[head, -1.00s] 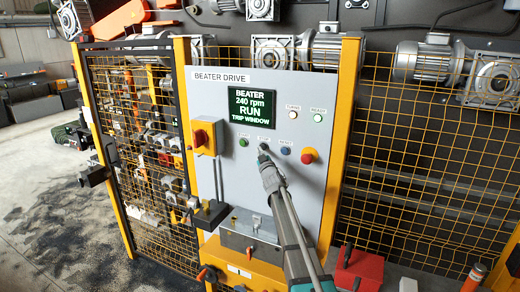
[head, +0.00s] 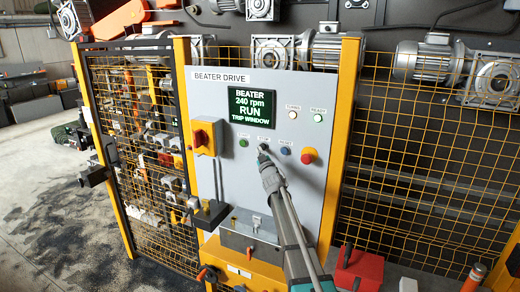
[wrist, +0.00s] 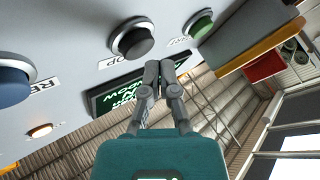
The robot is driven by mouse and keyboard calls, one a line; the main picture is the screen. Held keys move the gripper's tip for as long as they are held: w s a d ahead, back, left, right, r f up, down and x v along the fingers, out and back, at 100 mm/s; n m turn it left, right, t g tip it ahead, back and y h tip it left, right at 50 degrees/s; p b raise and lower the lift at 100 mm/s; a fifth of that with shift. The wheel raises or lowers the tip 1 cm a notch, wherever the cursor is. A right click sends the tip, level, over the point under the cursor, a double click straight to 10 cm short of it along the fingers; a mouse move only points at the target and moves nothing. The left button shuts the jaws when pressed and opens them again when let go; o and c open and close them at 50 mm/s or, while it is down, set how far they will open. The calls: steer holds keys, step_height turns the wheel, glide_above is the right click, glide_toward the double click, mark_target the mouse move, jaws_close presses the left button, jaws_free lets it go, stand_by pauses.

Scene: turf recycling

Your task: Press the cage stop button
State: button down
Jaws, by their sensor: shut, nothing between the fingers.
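The beater drive panel (head: 225,95) is a grey upright board. Its screen (head: 253,107) reads "BEATER 240 rpm RUN TRIP WINDOW". My gripper (head: 264,149) is in front of the button row, its fingers together and empty. In the wrist view that black button (wrist: 136,42), with a partly visible label ending "OP", is just beside my fingertips (wrist: 160,68). I cannot tell whether they touch it. A green button (head: 243,142) is to its left and a blue one (head: 285,150) to its right.
A red mushroom button (head: 308,155) on yellow is right of the blue one. A red and yellow rotary switch (head: 205,136) is at the left. A grey box (head: 248,232) juts out below the panel. Yellow mesh fencing (head: 410,150) flanks it. Two lit lamps are above.

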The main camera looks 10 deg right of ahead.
steer(key=shift+w+d, duration=0.55)
steer(key=shift+w, duration=0.1)
stand_by(1.6)
steer(key=shift+s, duration=0.1)
stand_by(0.3)
steer(key=shift+s+a, duration=0.5)
steer(key=shift+s, duration=0.15)
steer(key=shift+s+a, duration=0.1)
steer(key=s+a, duration=0.1)
steer(key=s, duration=0.1)
steer(key=s+a, duration=0.1)
steer(key=shift+s+a, duration=0.4)
stand_by(0.4)
stand_by(0.5)
steer(key=shift+f, duration=0.1)
